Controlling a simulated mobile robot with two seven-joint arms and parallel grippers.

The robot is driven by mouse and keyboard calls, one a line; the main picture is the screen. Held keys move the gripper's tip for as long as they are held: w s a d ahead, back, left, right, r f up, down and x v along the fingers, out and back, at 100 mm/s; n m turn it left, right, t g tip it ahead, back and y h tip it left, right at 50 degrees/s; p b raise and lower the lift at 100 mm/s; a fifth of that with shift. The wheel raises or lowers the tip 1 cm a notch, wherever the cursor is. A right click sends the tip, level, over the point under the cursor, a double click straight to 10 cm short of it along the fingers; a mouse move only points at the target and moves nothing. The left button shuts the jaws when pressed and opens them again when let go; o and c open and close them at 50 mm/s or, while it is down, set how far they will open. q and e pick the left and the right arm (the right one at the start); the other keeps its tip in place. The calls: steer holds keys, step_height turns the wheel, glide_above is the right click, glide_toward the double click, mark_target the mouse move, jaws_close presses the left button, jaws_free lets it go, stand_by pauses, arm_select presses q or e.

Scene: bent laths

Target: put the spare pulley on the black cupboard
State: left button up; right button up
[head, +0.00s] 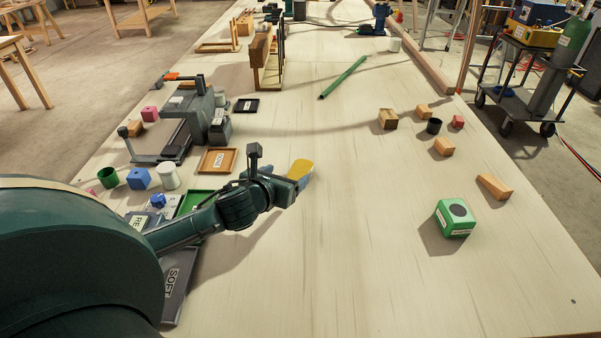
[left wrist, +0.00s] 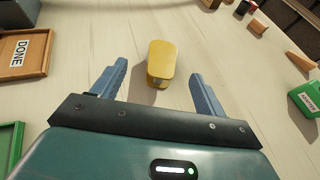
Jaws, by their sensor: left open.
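My left gripper (head: 287,177) reaches in from the left over the long table. It is open, with its two blue-grey fingers apart in the left wrist view (left wrist: 159,72). A yellow rounded block (head: 300,168) lies just beyond the fingers. In the left wrist view the yellow block (left wrist: 161,60) sits ahead of and between the fingertips, with no clear contact. I cannot make out a thing that is plainly the spare pulley. I cannot pick out the black cupboard with certainty. My right gripper is out of view.
A green box with a dark round top (head: 455,217) stands at the right. Wooden blocks (head: 494,187) and a dark cup (head: 434,126) are near it. A wooden tray (head: 217,160) and a grey machine (head: 200,112) are at the left. The table's middle is mostly clear.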

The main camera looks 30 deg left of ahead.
mark_target(301, 167)
arm_select(q)
steer(key=shift+d+x, duration=0.15)
steer(key=shift+x, duration=1.55)
steer(key=shift+d+x, duration=0.1)
steer(key=shift+x, duration=1.55)
steer(key=shift+f, duration=0.1)
steer(key=shift+c, duration=0.3)
steer(key=c, duration=1.3)
steer(key=shift+o, duration=0.2)
step_height(301, 167, up, 10)
steer(key=p, duration=0.1)
steer(key=s+d+f+m+h, duration=0.1)
steer(key=s+d+h, duration=0.1)
steer(key=s+d, duration=1.3)
steer(key=shift+s+f+m, duration=0.35)
steer(key=shift+s+m, duration=0.05)
steer(key=shift+s, duration=0.25)
